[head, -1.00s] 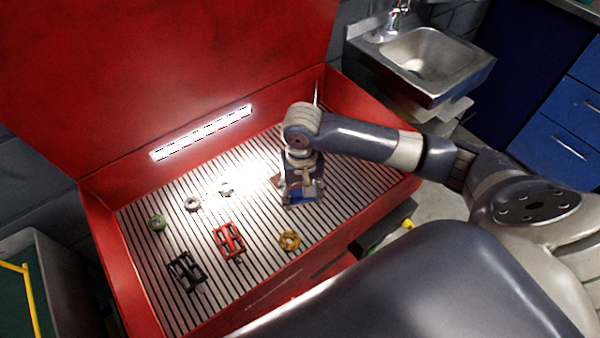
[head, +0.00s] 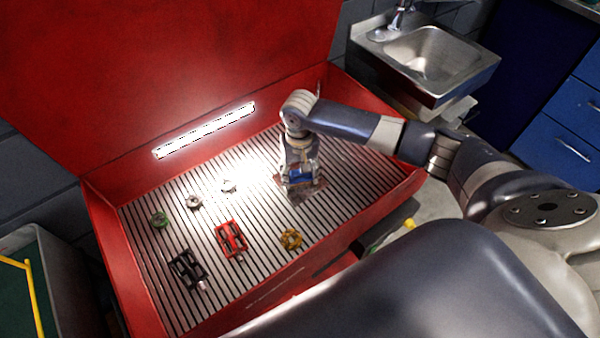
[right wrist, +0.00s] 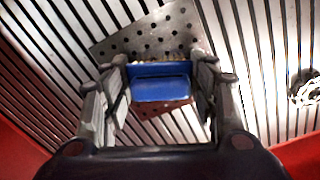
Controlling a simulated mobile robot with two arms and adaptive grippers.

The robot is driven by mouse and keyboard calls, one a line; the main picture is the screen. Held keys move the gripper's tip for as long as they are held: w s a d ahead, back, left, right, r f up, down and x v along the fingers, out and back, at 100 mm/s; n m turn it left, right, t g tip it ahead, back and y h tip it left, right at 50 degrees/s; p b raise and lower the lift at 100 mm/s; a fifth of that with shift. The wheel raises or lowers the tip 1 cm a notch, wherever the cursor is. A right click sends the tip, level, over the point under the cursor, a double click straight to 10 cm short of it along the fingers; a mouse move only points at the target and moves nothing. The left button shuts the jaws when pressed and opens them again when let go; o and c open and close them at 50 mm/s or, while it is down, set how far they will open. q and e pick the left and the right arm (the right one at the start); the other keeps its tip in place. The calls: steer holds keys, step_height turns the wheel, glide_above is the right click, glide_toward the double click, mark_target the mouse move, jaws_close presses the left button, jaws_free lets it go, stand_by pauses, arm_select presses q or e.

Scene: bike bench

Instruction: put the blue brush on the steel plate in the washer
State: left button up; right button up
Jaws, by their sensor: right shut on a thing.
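The blue brush (head: 300,174) is between the fingers of my right gripper (head: 301,180), which is shut on it. In the right wrist view its blue body (right wrist: 160,86) lies across between the two fingers (right wrist: 160,95). The steel plate (right wrist: 150,36) is a flat sheet with rows of holes, lying on the slatted floor of the red washer (head: 388,184). The brush is over the plate and hides part of it. I cannot tell whether the brush touches the plate. My left gripper is not in view.
On the washer floor lie a red pedal (head: 231,239), a black pedal (head: 186,270), a yellow ring part (head: 290,238), a green part (head: 159,220) and small silver parts (head: 194,201). The washer's red walls surround the floor. A steel sink (head: 428,55) stands behind at right.

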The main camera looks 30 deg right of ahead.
steer(key=shift+f, duration=0.1)
steer(key=o, duration=1.1)
steer(key=shift+c, duration=0.2)
step_height(320, 180, up, 12)
